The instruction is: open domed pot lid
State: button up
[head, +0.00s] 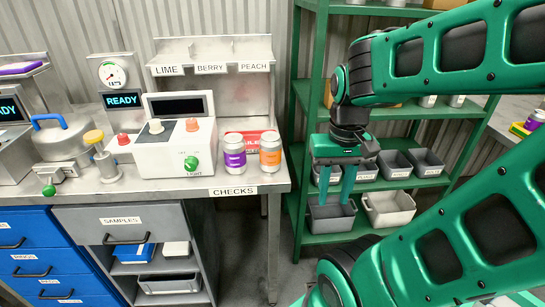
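A squat grey pot with a domed lid (63,137) stands on the metal bench at the left. A blue handle (47,121) arches over the lid, and the lid looks closed. My gripper (333,203) hangs at the right with its two green fingers pointing down and apart. It is open and empty, in front of the green shelf rack, well to the right of the pot and beyond the bench's right end.
A white light box (176,147), an orange-topped lever (94,136), a purple can (234,153) and an orange can (270,148) stand on the bench (150,190) between pot and gripper. A green rack (310,90) with grey bins is behind my gripper. Drawers sit below the bench.

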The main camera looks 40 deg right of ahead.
aim_at(60, 136)
jog(key=u, duration=1.6)
jog(key=k, duration=0.85)
jog(key=z, duration=0.8)
jog(key=i, duration=1.05)
